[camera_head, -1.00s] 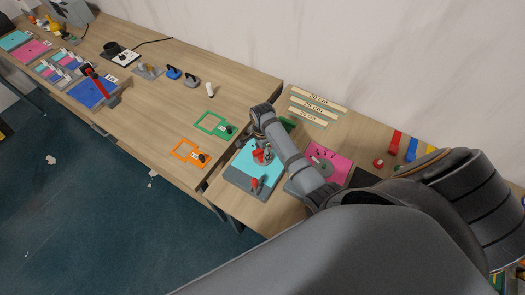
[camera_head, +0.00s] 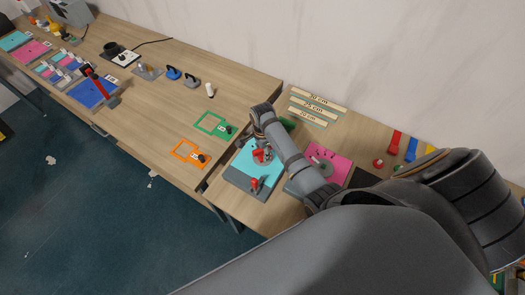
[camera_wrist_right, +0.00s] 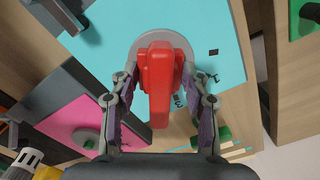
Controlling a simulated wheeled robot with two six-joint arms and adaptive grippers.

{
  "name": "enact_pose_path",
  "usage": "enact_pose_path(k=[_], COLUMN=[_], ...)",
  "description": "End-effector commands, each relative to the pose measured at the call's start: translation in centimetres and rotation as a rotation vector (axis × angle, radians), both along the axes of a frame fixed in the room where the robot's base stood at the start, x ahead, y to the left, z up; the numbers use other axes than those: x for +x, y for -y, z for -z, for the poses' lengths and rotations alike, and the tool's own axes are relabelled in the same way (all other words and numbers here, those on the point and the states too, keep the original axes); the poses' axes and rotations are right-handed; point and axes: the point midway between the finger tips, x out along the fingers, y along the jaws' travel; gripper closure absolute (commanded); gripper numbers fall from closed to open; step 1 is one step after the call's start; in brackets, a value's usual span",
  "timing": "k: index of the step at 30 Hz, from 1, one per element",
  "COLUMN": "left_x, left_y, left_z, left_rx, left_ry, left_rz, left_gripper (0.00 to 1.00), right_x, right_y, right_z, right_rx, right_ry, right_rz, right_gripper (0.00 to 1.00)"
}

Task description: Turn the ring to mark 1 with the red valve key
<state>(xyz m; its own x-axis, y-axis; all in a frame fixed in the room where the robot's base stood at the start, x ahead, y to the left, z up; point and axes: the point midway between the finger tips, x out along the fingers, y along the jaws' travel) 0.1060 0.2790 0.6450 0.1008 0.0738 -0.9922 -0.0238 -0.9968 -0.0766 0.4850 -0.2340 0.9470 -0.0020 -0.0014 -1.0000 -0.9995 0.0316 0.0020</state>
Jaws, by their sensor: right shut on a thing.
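The red valve key (camera_wrist_right: 158,85) stands over a round grey ring (camera_wrist_right: 178,42) on a cyan board (camera_wrist_right: 105,30). My right gripper (camera_wrist_right: 158,98) is shut on the key, with one finger on each side of it. Small dark marks, one looking like a 3, show on the cyan board beside the ring; which mark the ring points at cannot be told. In the head view the key (camera_head: 262,156) and the cyan board (camera_head: 240,174) show beside my right arm, which hides part of the board. My left gripper is not in view.
A pink board (camera_head: 336,160) lies right of my right arm. A red-topped part (camera_head: 254,183) stands at the cyan board's front. Length strips (camera_head: 318,100) lie behind. Green (camera_head: 211,123) and orange (camera_head: 186,151) frames lie on the table to the left.

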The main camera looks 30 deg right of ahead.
Motion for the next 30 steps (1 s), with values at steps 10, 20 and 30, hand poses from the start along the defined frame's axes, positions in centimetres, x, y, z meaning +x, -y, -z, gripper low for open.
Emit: enact_pose_path(k=[10, 20, 30], left_x=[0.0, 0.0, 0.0], left_y=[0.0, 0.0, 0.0], left_z=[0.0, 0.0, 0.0], left_rx=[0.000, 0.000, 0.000], left_ry=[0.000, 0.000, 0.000], left_rz=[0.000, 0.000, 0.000], left_gripper=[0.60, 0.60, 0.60], right_x=[0.1, 0.1, 0.0], right_y=[0.0, 0.0, 0.0], right_z=[-1.9, -3.9, -5.0], right_rx=[0.001, 0.001, 0.001], right_ry=[0.002, 0.003, 0.001], right_rz=[0.001, 0.002, 0.002], right_gripper=[0.88, 0.88, 0.88])
